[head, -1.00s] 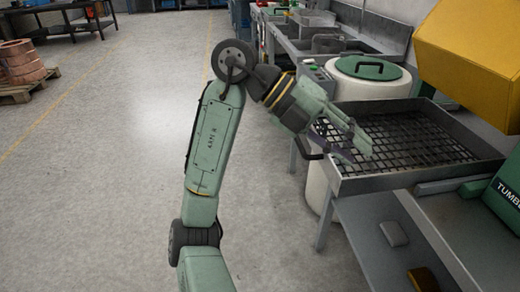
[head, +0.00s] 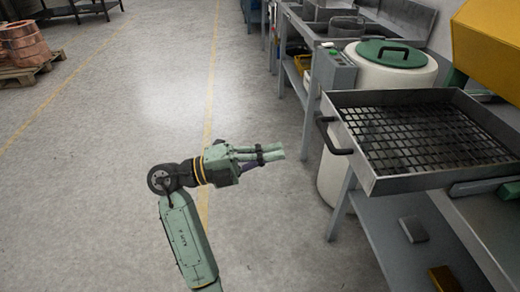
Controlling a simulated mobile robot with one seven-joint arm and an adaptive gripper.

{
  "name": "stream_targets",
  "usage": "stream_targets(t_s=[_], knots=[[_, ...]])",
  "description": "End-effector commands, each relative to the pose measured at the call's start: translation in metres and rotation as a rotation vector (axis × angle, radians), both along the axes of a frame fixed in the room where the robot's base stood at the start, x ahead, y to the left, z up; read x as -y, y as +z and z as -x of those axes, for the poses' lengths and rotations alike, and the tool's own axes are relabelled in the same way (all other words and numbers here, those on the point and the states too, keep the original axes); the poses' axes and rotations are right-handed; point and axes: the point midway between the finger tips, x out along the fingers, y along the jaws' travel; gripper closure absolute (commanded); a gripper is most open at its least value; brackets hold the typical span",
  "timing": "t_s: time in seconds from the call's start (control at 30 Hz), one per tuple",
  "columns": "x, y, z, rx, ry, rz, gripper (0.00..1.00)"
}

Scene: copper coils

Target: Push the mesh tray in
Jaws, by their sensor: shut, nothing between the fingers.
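The mesh tray (head: 378,185) is a grey metal frame with a dark grid floor, at the right of the head view. It juts out over the lower shelf of a metal bench, and its black handle (head: 334,138) is on its left side. My gripper (head: 279,152) is shut and empty. It is in front of the bench, to the left of the handle in the picture, with a visible gap between them. Its fingers point right toward the handle side.
A white drum with a green lid (head: 391,53) stands behind the tray. A yellow machine part (head: 490,45) overhangs the tray's right back. A grey block (head: 413,229) and a yellow-brown block (head: 445,279) lie on the lower shelf.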

Motion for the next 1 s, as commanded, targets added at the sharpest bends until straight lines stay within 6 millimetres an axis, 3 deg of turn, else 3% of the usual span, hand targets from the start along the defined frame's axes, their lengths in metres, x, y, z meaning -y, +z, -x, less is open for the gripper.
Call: stream_targets(t_s=[0.2,0.4,0.6,1.0], knots=[[0.047,0.014,0.000,0.000,-0.004,-0.001,1.00],[0.075,0.018,-0.002,-0.001,-0.003,0.000,1.00],[0.086,0.018,-0.003,0.000,-0.001,-0.001,1.00],[0.087,0.016,-0.003,0.001,-0.002,-0.001,1.00]])
